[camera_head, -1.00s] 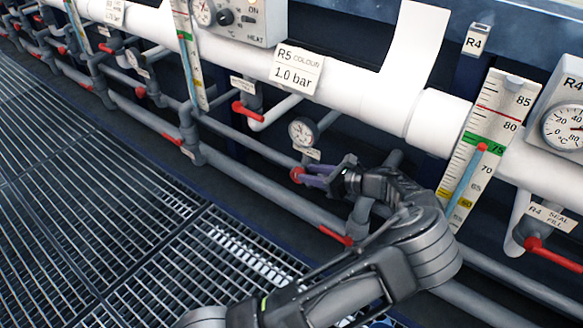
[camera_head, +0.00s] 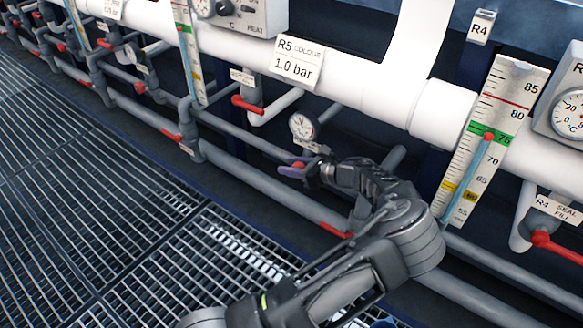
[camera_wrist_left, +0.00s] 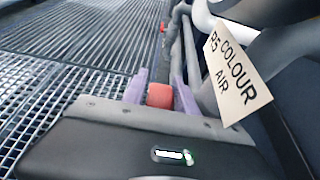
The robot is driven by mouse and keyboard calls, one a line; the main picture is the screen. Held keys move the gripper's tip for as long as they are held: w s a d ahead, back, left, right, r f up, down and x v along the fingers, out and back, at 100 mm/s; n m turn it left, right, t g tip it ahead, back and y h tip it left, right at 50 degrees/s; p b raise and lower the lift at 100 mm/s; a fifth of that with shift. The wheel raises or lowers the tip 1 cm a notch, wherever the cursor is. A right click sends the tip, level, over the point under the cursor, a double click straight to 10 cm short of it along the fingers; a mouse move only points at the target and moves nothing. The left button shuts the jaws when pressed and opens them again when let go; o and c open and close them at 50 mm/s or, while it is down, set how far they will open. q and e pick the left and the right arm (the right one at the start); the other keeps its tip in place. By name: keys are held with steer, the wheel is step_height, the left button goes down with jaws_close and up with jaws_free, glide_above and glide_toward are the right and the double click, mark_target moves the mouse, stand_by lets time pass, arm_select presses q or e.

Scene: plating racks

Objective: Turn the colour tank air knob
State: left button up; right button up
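The colour air knob is a small red knob (camera_head: 298,165) on the pipework below a round gauge. In the left wrist view the red knob (camera_wrist_left: 160,95) sits between the two purple fingers of my left gripper (camera_wrist_left: 161,82). The fingers lie close along both sides of it; I cannot tell whether they press on it. In the head view my left gripper (camera_head: 293,169) reaches the knob from the right, and one purple finger shows in front of it. A white "R5 COLOUR AIR" tag (camera_wrist_left: 237,75) hangs beside the knob. My right gripper is not in view.
The round gauge (camera_head: 303,126) is just above the knob. A red-handled valve (camera_head: 248,104) is up and left, and another red lever (camera_head: 334,229) is below my wrist. Grey pipes (camera_head: 250,180) run alongside. The metal grating (camera_head: 90,200) at left is clear.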

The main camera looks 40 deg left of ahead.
arm_select(q)
jaws_close()
stand_by(0.3)
steer(key=y, duration=0.2)
steer(key=r+y+b, duration=0.1)
steer(key=y, duration=0.1)
steer(key=shift+d+y, duration=0.15)
steer(key=shift+y, duration=0.15)
jaws_free()
